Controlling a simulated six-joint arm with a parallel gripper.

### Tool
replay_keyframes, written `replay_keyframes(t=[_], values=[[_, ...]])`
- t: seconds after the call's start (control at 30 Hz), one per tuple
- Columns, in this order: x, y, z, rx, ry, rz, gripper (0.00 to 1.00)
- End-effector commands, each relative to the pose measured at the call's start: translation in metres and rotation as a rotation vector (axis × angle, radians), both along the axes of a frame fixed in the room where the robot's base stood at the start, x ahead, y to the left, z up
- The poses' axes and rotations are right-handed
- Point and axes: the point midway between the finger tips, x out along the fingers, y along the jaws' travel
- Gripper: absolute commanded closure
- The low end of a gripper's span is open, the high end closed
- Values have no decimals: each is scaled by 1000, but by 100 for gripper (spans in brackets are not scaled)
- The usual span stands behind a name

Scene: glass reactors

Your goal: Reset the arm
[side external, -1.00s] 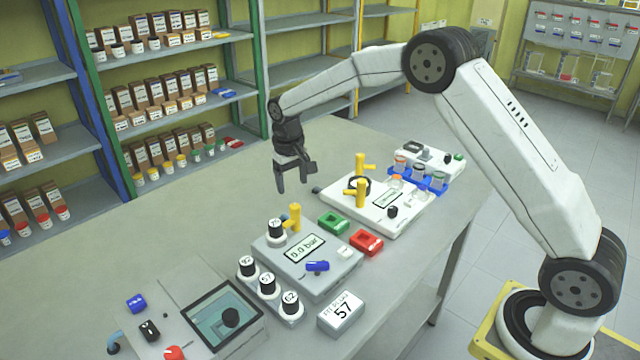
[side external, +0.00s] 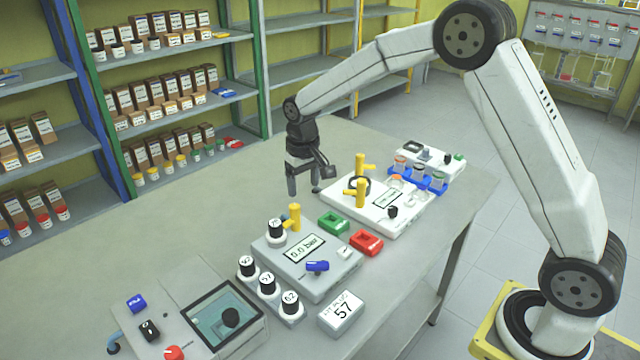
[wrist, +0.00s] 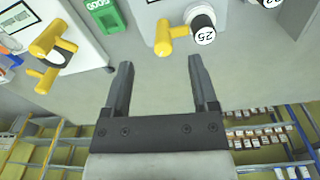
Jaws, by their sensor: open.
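My gripper (side external: 303,188) is open and empty. In the side external view it hangs pointing down above the far part of the table, left of the white device with the yellow valves. Its fingers also show in the wrist view (wrist: 157,90), spread apart with only bare table between them. Beyond the fingertips in the wrist view are a yellow valve (wrist: 165,38) and a black-and-white cap (wrist: 203,28) marked 25.
The grey pressure box (side external: 330,278) reads 0.0 bar. Green (side external: 333,223) and red (side external: 366,242) blocks lie beside it. The white device (side external: 400,222) stands right of my gripper. Table left of my gripper is clear.

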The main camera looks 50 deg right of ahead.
Motion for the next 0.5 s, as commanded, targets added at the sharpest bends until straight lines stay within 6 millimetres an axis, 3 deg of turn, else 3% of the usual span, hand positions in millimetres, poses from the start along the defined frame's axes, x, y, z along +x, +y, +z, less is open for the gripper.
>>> replay_keyframes(t=[0.5], values=[[-107, 7, 1, 10, -95, 71, 25]])
